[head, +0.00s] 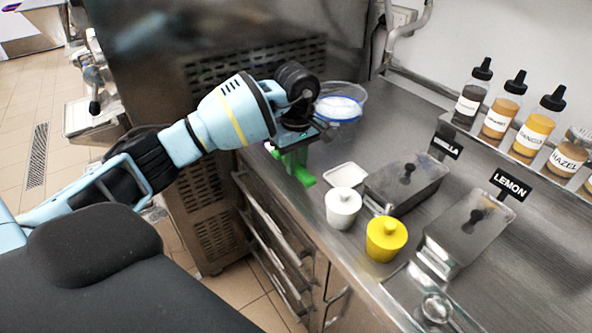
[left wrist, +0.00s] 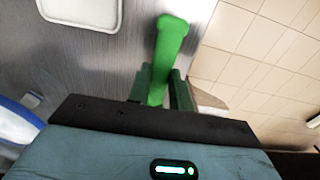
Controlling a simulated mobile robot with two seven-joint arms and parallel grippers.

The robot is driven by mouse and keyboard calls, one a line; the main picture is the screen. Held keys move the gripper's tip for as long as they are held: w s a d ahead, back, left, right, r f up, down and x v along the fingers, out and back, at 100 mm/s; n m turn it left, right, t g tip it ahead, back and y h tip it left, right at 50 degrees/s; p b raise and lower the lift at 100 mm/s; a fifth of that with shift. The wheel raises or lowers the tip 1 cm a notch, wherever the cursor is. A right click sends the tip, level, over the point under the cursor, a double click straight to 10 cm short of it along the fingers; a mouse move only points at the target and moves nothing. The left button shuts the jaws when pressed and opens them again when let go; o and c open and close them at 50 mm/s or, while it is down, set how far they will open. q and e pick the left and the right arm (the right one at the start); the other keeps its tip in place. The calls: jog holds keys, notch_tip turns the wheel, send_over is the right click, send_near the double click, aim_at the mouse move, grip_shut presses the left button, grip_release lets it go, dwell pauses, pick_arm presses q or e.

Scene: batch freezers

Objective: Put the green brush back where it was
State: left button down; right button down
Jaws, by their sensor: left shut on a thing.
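The green brush (head: 305,177) shows in the head view below my left gripper (head: 292,157), near the front edge of the steel counter. My left gripper is shut on it. In the left wrist view the green brush (left wrist: 171,40) sticks out between the two fingers of my left gripper (left wrist: 160,85). The part of the brush inside the jaws is hidden. I cannot tell whether the brush touches the counter. My right gripper is not in view.
A white square dish (head: 346,176), a white lidded pot (head: 343,207) and a yellow lidded pot (head: 385,239) stand right of the brush. A clear tub (head: 340,103) is behind my gripper. Lidded steel pans (head: 405,182) and a bottle shelf (head: 520,150) lie further right.

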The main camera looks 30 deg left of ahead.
aim_at(296, 166)
pick_arm(q)
notch_tip(296, 166, down, 3)
jog(key=shift+r, duration=0.1)
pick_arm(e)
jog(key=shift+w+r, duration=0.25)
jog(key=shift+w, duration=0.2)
pick_arm(q)
jog(key=shift+f, duration=0.3)
jog(key=c, duration=1.3)
grip_release()
jog(key=shift+o, duration=0.2)
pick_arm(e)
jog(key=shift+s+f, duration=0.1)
pick_arm(q)
jog(key=shift+r, duration=0.2)
jog(key=shift+r, duration=0.25)
notch_tip(296, 166, up, 12)
jog(key=shift+f, duration=0.25)
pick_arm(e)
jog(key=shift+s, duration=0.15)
